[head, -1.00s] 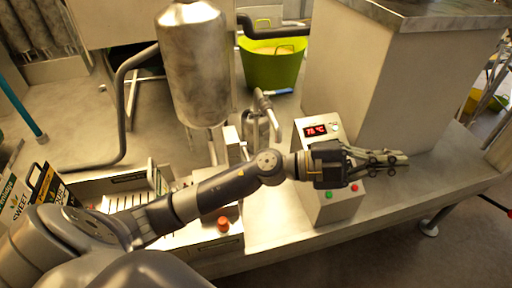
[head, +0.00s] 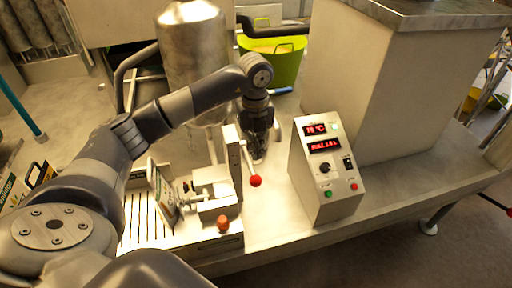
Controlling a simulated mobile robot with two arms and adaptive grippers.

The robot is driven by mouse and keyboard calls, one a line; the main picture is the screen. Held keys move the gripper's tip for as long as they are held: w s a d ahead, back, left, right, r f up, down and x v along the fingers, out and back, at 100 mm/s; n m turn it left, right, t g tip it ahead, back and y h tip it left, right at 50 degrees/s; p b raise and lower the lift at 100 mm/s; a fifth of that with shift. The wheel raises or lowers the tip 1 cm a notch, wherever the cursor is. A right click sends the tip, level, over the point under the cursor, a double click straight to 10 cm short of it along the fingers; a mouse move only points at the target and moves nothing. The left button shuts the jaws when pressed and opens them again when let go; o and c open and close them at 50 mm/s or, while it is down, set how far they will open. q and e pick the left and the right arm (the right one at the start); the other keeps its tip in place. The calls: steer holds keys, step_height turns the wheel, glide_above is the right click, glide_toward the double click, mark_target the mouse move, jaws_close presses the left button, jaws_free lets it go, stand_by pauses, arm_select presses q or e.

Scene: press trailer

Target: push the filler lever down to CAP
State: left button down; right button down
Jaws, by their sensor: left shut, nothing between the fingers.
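The filler lever (head: 249,162) is a thin rod with a red ball knob (head: 255,181). It slants downward on the right side of the upright plate of the filler (head: 233,160). My left gripper (head: 259,156) is shut and empty. It points down just behind and right of the lever rod, above the red knob in the picture. I cannot tell whether it touches the lever. No CAP marking can be read. My right gripper is out of view.
A control box (head: 325,175) with red displays and buttons stands to the right. A steel tank (head: 192,50) is behind my arm. An orange-red button (head: 223,223) sits at the filler's front. A green tub (head: 289,68) is at the back. Bare bench lies between filler and control box.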

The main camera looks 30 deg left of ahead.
mark_target(255, 177)
arm_select(q)
steer(key=shift+d+f+b, duration=0.1)
steer(key=shift+f+b, duration=0.4)
steer(key=shift+f, duration=1.65)
steer(key=shift+f+b, duration=0.95)
steer(key=shift+f, duration=0.5)
steer(key=shift+f+b, duration=1.75)
steer(key=shift+f, duration=1)
steer(key=shift+w+a+f+b, duration=0.1)
steer(key=shift+a+f+b, duration=0.05)
steer(key=shift+f+b, duration=0.55)
steer(key=shift+w+a+f+b, duration=0.15)
steer(key=shift+f+b, duration=0.4)
steer(key=shift+f, duration=0.2)
steer(key=shift+w+a+f+b, duration=0.1)
steer(key=shift+a+f+b, duration=0.05)
steer(key=shift+f+b, duration=0.55)
